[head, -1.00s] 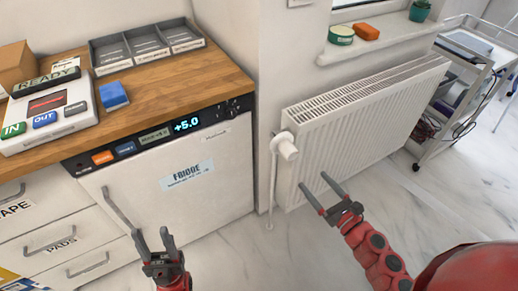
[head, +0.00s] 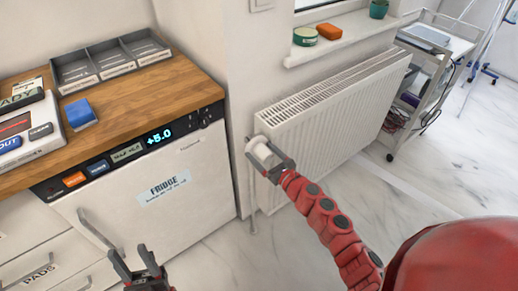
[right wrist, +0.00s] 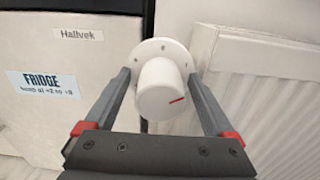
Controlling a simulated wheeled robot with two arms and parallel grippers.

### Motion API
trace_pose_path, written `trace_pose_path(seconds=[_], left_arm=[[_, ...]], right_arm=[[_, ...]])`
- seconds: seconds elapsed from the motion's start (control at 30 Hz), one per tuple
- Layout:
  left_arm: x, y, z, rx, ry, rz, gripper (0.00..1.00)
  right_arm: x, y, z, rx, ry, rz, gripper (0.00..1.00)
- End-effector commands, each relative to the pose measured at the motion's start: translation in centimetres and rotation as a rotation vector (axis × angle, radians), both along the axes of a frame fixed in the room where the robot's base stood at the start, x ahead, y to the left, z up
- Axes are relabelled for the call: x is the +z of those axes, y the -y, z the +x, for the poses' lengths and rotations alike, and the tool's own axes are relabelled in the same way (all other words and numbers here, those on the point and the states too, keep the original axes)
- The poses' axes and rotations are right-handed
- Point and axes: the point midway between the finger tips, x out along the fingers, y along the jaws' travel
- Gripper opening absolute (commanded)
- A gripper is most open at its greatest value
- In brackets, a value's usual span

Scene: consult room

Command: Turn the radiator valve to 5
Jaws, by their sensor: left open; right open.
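The white radiator valve knob (head: 262,154) sits at the near left end of the white radiator (head: 335,125). In the right wrist view the knob (right wrist: 160,90) is seen close up with a short red mark on its right side; no numbers are readable. My right gripper (head: 269,156) is open, with one finger on each side of the knob. My left gripper (head: 134,264) is open and empty in front of the fridge.
The fridge (head: 160,180) with a +5.0 display stands left of the radiator under a wooden worktop (head: 130,105). A windowsill (head: 340,42) with a green tin and an orange block is above the radiator. A trolley (head: 425,85) stands at the right. The floor in front is clear.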

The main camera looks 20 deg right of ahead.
Motion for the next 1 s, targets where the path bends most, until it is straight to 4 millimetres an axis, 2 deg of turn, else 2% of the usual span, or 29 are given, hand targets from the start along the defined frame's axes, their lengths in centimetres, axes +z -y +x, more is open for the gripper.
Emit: trace_pose_path(seconds=[0.17, 0.47, 0.93, 1.0], left_arm=[[0.16, 0.00, 0.00, 0.000, 0.000, 0.000, 0.50], [0.15, 0.00, 0.00, 0.000, 0.000, 0.000, 0.50], [0.15, 0.00, 0.00, 0.000, 0.000, 0.000, 0.50], [0.15, 0.00, 0.00, 0.000, 0.000, 0.000, 0.50]], right_arm=[[-0.15, -0.41, 1.27, -0.002, -0.003, -0.001, 0.89], [-0.15, -0.54, 1.45, 0.000, -0.003, -0.001, 0.89], [-0.13, -0.55, 1.43, 0.000, -0.002, -0.001, 0.06], [-0.13, -0.56, 1.42, 0.001, -0.002, -0.001, 0.04]])
